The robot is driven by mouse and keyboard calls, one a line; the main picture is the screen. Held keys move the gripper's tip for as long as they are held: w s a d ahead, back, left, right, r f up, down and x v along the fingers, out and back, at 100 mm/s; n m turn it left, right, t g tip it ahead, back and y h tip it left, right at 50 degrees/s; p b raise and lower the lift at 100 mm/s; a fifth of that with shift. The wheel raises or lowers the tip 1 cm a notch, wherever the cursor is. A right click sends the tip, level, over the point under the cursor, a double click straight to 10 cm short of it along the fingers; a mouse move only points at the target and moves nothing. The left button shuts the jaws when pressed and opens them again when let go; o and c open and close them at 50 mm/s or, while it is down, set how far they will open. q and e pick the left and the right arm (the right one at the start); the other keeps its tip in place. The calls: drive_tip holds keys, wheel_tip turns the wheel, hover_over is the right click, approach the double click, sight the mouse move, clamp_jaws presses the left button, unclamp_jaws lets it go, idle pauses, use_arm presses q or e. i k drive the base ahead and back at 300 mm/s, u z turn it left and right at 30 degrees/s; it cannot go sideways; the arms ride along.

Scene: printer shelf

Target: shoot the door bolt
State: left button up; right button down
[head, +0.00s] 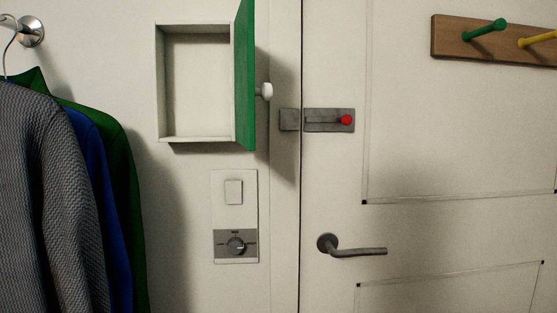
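The door bolt (322,120) is a grey metal plate with a slot, mounted on the white door (335,195) near its left edge. Its red knob (345,120) sits at the right end of the slot. A grey catch (289,120) is fixed on the wall side, just left of the door's edge and apart from the bolt plate. Neither of my grippers shows in the head view.
A white wall box (197,139) has its green door (244,75) swung open, close to the catch. A switch and dial panel (234,216) sits below. A lever handle (352,251) is under the bolt. Jackets (45,200) hang left; a peg rack (455,38) is upper right.

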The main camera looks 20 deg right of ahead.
sight(346, 120)
drive_tip(key=u, duration=0.05)
drive_tip(key=k, duration=1.05)
drive_tip(key=z, duration=0.9)
drive_tip(key=i, duration=0.65)
drive_tip(key=u, duration=0.4)
